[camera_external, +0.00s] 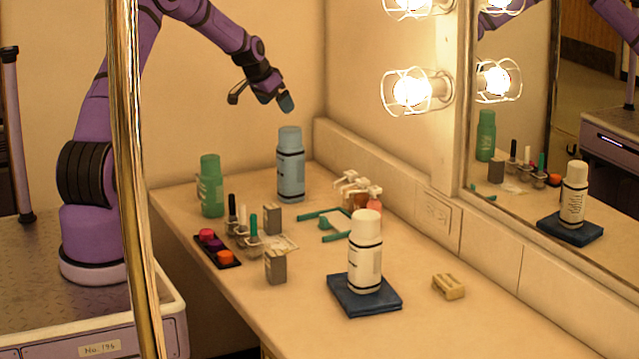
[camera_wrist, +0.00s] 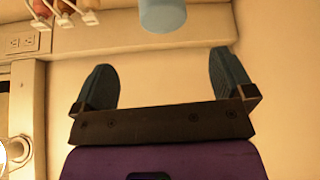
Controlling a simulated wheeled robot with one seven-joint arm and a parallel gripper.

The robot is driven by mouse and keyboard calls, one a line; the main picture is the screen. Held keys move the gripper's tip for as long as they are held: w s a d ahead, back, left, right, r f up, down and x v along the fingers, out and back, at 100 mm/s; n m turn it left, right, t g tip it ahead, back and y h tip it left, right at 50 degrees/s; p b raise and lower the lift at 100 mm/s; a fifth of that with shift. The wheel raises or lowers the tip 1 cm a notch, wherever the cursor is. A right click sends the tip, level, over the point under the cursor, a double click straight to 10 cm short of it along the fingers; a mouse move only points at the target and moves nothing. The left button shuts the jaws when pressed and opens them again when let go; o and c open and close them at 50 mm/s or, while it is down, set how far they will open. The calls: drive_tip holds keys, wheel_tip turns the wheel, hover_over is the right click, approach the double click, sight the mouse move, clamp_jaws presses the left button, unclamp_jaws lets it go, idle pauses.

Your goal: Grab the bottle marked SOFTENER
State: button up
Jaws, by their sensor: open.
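Three bottles stand upright on the counter. A light blue bottle (camera_external: 291,170) is at the back, a green bottle (camera_external: 211,186) is left of it, and a white bottle (camera_external: 365,262) stands on a dark blue folded cloth (camera_external: 352,302) nearer the camera. Their labels are too small to read, so I cannot tell which is marked SOFTENER. My gripper (camera_external: 261,98) is open and empty, in the air above and a little left of the blue bottle's top. In the wrist view, the blue bottle (camera_wrist: 162,15) shows at the top edge, beyond my open fingers (camera_wrist: 163,66).
Small grey boxes (camera_external: 275,267), a dark tray (camera_external: 217,250) of coloured pots, small tubes, green items (camera_external: 334,236) and pump bottles (camera_external: 352,185) crowd the middle. A yellowish block (camera_external: 448,286) lies right. The mirror (camera_external: 540,130) reflects bottles. Lit caged bulbs (camera_external: 412,91) stick out from the wall.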

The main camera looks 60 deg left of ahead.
sight(289, 129)
drive_tip(key=x, duration=0.4)
drive_tip(key=a+x, duration=0.1)
drive_tip(key=x, duration=0.1)
drive_tip(key=shift+s+f, duration=0.2)
drive_tip(key=shift+f, duration=0.05)
drive_tip(key=shift+d+x, duration=0.15)
drive_tip(key=shift+x, duration=1.15)
drive_tip(key=shift+d+x, duration=0.1)
drive_tip(key=shift+x, duration=1.25)
drive_tip(key=c, duration=1.8)
